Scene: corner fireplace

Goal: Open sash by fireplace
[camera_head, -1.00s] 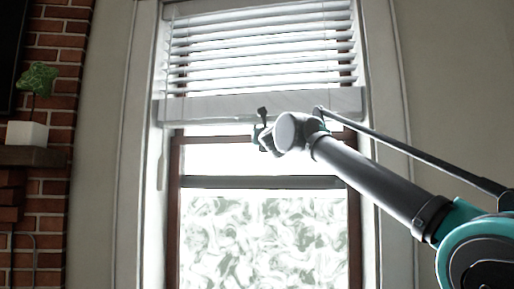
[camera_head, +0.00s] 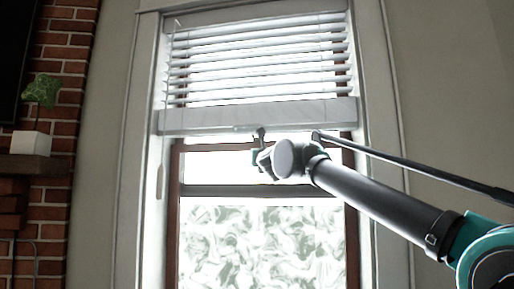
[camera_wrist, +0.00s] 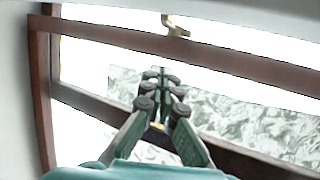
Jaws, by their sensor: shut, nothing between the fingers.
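The window sash (camera_head: 180,217) has a reddish-brown frame, a dark horizontal rail (camera_head: 260,191) and a patterned lower pane (camera_head: 265,245). In the wrist view its brown rails (camera_wrist: 240,62) cross at a slant, and a small brass-coloured fitting (camera_wrist: 176,25) sits by the upper rail. My gripper (camera_head: 260,136) is in front of the window, just under the blind's bottom edge and above the dark rail. In the wrist view my gripper (camera_wrist: 157,74) is shut and empty, its fingertips below the fitting and apart from it in the picture. I cannot tell whether it touches the sash.
A white slatted blind (camera_head: 260,70) with a thick bottom bar (camera_head: 205,120) covers the upper window. At left are a brick fireplace wall (camera_head: 60,125), a wooden mantel (camera_head: 35,165) and a potted plant (camera_head: 32,143). Bare wall (camera_head: 440,100) lies to the right.

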